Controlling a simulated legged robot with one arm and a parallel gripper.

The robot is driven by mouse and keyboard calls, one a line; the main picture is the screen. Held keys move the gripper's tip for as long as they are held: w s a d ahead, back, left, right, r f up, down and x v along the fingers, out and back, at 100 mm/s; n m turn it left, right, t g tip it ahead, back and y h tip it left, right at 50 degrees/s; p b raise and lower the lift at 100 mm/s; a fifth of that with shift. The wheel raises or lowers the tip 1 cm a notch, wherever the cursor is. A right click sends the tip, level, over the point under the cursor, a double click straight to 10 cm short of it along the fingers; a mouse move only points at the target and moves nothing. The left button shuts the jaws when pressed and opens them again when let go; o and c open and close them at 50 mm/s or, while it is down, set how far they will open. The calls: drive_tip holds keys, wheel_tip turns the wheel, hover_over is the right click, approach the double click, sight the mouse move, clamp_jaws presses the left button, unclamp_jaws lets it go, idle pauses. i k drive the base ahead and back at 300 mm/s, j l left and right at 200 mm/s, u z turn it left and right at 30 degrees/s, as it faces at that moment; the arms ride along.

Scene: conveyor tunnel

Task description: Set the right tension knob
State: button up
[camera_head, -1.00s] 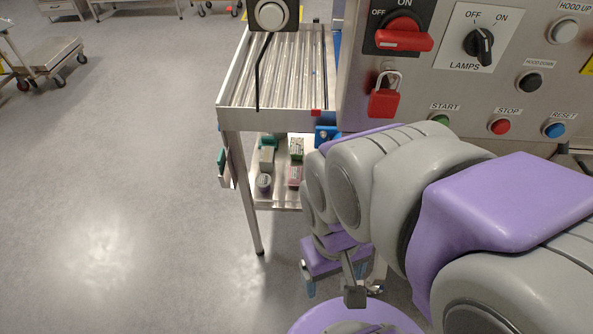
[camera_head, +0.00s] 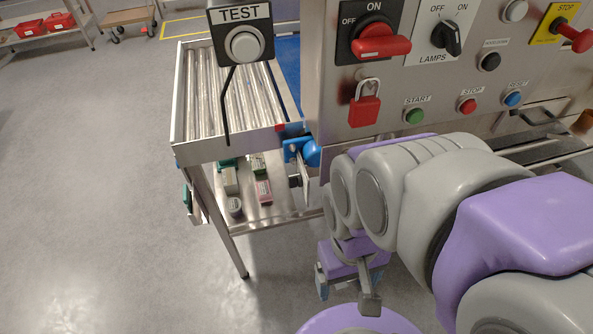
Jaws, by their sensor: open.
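No knob marked as a tension knob can be read in the head view. A round blue knob (camera_head: 311,153) shows at the near right corner of the roller conveyor, beside a blue bracket and a metal plate; I cannot tell whether it is the right tension knob. My gripper (camera_head: 346,294) hangs below and slightly right of the blue knob, apart from it. Its two fingers are spread and nothing shows between them. My arm hides what lies right of the knob.
The steel control panel (camera_head: 437,92) stands above my arm, with switches, buttons and a red padlock (camera_head: 365,102). A TEST button box (camera_head: 240,35) stands before the roller conveyor (camera_head: 195,105). A lower shelf (camera_head: 280,212) holds small boxes. The floor at left is clear.

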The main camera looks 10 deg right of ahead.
sight(295, 180)
drive_tip(key=z, duration=0.15)
drive_tip(key=l+u, duration=0.15)
drive_tip(key=i+j, duration=0.1)
drive_tip(key=j, duration=1.15)
drive_tip(key=i+j+z, duration=0.15)
drive_tip(key=j, duration=1.1)
